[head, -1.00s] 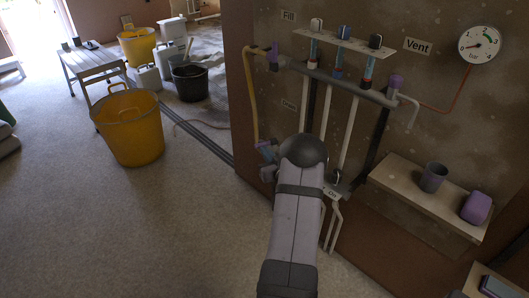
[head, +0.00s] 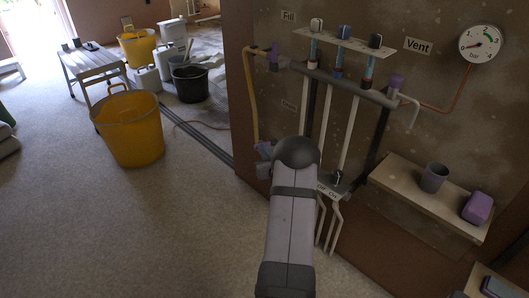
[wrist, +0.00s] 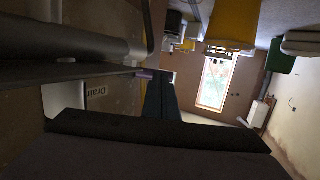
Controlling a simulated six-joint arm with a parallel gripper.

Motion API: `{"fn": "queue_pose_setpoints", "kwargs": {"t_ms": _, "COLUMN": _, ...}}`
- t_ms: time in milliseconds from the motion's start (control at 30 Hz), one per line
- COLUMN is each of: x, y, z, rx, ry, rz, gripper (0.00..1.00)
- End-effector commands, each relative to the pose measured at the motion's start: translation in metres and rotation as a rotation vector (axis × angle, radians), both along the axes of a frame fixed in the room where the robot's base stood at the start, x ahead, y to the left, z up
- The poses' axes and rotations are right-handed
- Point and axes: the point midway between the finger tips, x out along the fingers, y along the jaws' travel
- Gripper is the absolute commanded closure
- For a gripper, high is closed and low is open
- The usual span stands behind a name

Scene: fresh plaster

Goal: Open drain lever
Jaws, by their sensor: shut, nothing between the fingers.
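The drain valve with its purple lever (head: 264,150) is low on the wall panel at the left, near the foot of the yellow hose. My arm partly covers this area in the head view. In the wrist view a "Drain" label (wrist: 95,91) shows at the left, upside down, and a small purple part (wrist: 148,73) shows near the finger tips. I cannot tell whether that part is the lever. My gripper (wrist: 160,90) shows as dark fingers, shut and empty, close to the purple part. Contact cannot be made out. In the head view my gripper is hidden behind my arm.
Pipes and a grey manifold (head: 345,85) run across the panel above my arm. A shelf (head: 400,182) with a cup (head: 434,177) and a purple block (head: 477,207) is at the right. A yellow bucket (head: 130,125) stands on the open floor at left.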

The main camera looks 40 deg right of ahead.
Motion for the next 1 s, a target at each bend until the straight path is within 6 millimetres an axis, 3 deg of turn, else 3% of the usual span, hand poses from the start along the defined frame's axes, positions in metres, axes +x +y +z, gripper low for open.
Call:
{"fn": "queue_pose_setpoints", "kwargs": {"t_ms": 467, "x": 0.01, "y": 0.003, "z": -0.001, "rx": 0.0, "ry": -0.001, "rz": -0.112, "gripper": 1.0}}
{"fn": "queue_pose_setpoints", "kwargs": {"t_ms": 1000, "x": 0.038, "y": 0.003, "z": 0.0, "rx": 0.0, "ry": -0.001, "rz": -0.483, "gripper": 1.0}}
